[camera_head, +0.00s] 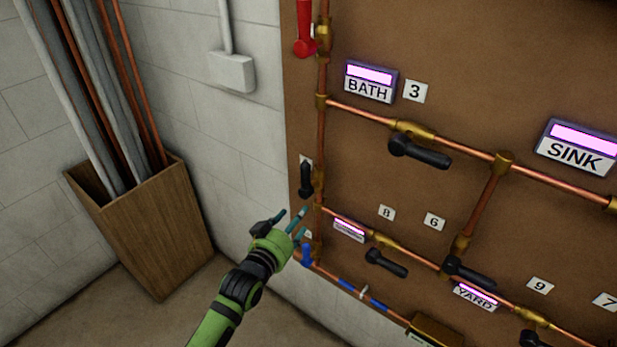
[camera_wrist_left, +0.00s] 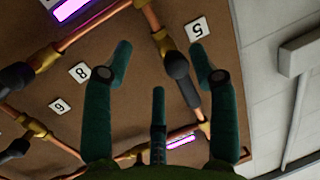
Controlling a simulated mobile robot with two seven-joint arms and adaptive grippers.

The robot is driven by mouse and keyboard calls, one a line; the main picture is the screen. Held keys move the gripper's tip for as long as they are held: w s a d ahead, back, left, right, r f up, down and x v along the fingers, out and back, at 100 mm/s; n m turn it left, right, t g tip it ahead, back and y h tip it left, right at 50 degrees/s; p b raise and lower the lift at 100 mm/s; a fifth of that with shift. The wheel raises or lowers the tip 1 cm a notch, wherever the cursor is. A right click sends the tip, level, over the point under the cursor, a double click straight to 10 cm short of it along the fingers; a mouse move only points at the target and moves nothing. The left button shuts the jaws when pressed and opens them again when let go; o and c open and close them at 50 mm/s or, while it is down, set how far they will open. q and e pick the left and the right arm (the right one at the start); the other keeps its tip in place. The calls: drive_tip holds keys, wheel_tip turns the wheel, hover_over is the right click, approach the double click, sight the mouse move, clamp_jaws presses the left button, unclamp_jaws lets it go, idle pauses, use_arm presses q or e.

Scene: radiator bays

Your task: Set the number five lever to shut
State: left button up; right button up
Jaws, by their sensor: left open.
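The number five lever (camera_head: 306,181) is black and hangs beside the vertical copper pipe at the board's left edge, roughly parallel to that pipe. In the left wrist view the lever (camera_wrist_left: 183,80) shows close up, next to the white number 5 plate (camera_wrist_left: 198,29). My left gripper (camera_head: 290,217) is green with teal fingers. It is open and empty, just below and left of the lever in the head view. In the wrist view the lever appears between the spread fingers, nearer the right one; contact cannot be told. My right gripper is in neither view.
Other black levers, such as one under the BATH sign (camera_head: 369,88), sit on the pipes to the right. A red lever (camera_head: 305,30) is above and a blue one (camera_head: 306,254) below. A wooden bin (camera_head: 155,235) of pipes stands left.

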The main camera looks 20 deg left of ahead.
use_arm(q)
drive_tip(key=t, duration=0.2)
approach(306, 174)
drive_tip(key=w, duration=0.2)
drive_tip(key=w+f, duration=0.1)
drive_tip(key=w, duration=0.1)
drive_tip(key=shift+w+f+p, duration=0.1)
drive_tip(key=shift+w+p, duration=0.2)
drive_tip(key=shift+p, duration=0.05)
drive_tip(key=shift+w+d+r, duration=0.1)
drive_tip(key=shift+d+r, duration=0.15)
drive_tip(key=shift+r, duration=0.55)
drive_tip(key=shift+w+d+p, duration=0.2)
drive_tip(key=shift+w+p, duration=0.4)
drive_tip(key=shift+w, duration=0.55)
drive_tip(key=w, duration=0.3)
drive_tip(key=shift+w+d+f+p, duration=0.15)
drive_tip(key=shift+d+f+p, duration=0.05)
drive_tip(key=shift+p, duration=0.15)
drive_tip(key=shift+w, duration=0.25)
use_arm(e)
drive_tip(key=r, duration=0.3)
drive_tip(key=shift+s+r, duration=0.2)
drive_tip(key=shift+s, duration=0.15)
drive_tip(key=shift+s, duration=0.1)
